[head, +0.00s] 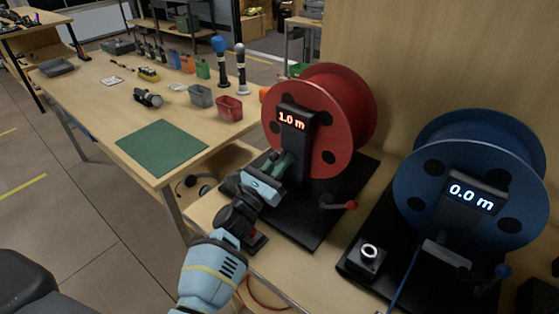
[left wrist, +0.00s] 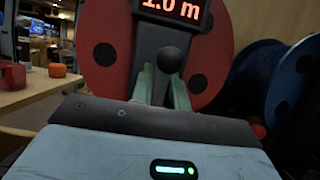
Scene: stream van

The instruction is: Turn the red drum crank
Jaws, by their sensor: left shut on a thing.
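The red drum (head: 350,105) stands upright on a black base plate, and its post carries a display (head: 293,120) reading 1.0 m. Its crank, with a red knob (head: 350,205), sticks out low to the right of the post, apart from my gripper. My left gripper (head: 284,166) is at the front of the post. In the left wrist view its green fingers (left wrist: 163,85) are shut on a dark round knob (left wrist: 172,59) below the display. What the knob is attached to is hidden. The red drum (left wrist: 110,45) fills the view behind. My right gripper is not in view.
A blue drum (head: 470,185) with a 0.0 m display stands close on the right, with a black button box (head: 367,259) before it. A table at left holds a green mat (head: 161,147), bins and tools. A headset (head: 196,184) lies below, between the tables.

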